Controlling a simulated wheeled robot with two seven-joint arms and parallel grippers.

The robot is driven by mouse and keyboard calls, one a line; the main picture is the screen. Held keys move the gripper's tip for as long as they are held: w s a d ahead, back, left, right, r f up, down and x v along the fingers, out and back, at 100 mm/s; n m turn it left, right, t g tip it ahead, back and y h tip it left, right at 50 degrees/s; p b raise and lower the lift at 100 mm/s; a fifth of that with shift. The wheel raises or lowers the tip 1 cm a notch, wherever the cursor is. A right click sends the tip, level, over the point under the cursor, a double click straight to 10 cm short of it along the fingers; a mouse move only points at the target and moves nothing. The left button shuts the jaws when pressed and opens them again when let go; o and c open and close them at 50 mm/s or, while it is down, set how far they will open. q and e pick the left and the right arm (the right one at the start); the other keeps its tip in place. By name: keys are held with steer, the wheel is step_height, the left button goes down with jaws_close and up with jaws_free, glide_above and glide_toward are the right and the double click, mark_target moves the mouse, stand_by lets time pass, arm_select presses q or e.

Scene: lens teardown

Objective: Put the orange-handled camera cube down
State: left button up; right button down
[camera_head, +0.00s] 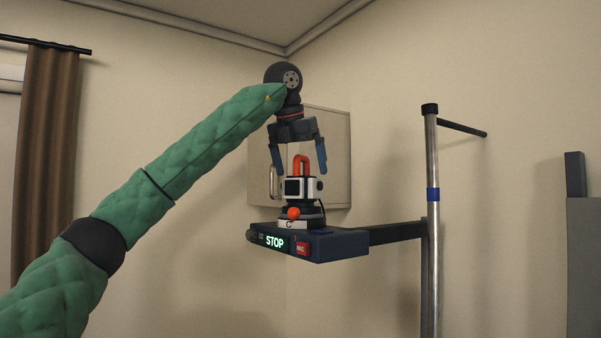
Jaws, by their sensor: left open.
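The camera cube (303,188) is a small white and black block with an orange loop handle (301,164) on top. It sits upright on a dark round mount with an orange knob (293,213), on top of a dark blue platform (340,245). My left gripper (299,171) points down from above, its two blue fingers spread on either side of the orange handle. The fingers are open and appear clear of the handle. My right gripper is not in view.
The platform has a lit STOP sign (274,242) and a red button (302,249) on its front. An arm joins it to a metal pole (431,170) with a blue band. A pale wall panel (335,150) is behind. A brown curtain (45,140) hangs at the left.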

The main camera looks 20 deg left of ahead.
arm_select(q)
steer(key=b+v, duration=0.1)
steer(key=v, duration=0.3)
steer(key=shift+s, duration=0.15)
steer(key=v, duration=0.2)
steer(key=shift+s+r+b, duration=0.1)
steer(key=shift+r+b, duration=0.25)
steer(key=shift+r, duration=0.05)
steer(key=shift+v, duration=1.75)
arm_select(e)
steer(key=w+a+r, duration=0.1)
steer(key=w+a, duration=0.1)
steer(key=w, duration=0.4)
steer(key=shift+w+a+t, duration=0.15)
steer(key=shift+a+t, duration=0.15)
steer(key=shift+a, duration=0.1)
